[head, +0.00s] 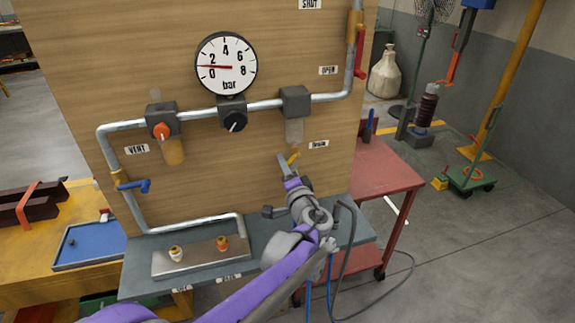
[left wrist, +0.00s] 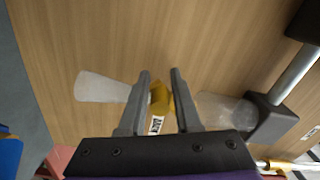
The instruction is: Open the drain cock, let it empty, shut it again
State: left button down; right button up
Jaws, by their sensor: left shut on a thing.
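The filter with a clear bowl (head: 294,131) hangs under a dark block (head: 295,101) on the board. At its foot is the yellow drain cock (head: 294,158), beside a small label (head: 318,144). My left gripper (head: 287,165) is at the cock from below. In the left wrist view its two fingers (left wrist: 160,85) stand either side of the yellow cock (left wrist: 160,99), shut on it; the fingers partly hide it. A pale translucent cone (left wrist: 103,88) extends from the cock, away from the clear bowl (left wrist: 222,108); I cannot tell whether it is fluid. My right gripper is out of view.
A round gauge (head: 226,64) has its red needle between 0 and 2 bar. A grey shelf (head: 350,232) lies below; a red table (head: 385,175) stands right.

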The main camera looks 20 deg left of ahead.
aim_at(273, 146)
pick_arm(q)
jog(key=m, duration=0.2)
jog(key=r+m+p, duration=0.1)
jog(key=a+r+m, duration=0.1)
jog(key=m, duration=0.1)
jog(key=shift+s+m, duration=0.3)
jog(key=shift+s, duration=0.1)
jog(key=shift+s+a+r+m+p, duration=0.1)
jog(key=shift+r+m+p, duration=0.35)
jog(key=shift+m, duration=0.75)
jog(key=shift+a+r+m+p, duration=0.1)
jog(key=shift+r+m+p, duration=0.3)
jog(key=shift+m, duration=0.8)
jog(key=shift+r, duration=0.1)
jog(key=c, duration=0.8)
grip_release()
jog(key=shift+o, duration=0.2)
jog(key=b+v, duration=0.1)
jog(key=v, duration=1)
jog(key=shift+a, duration=0.1)
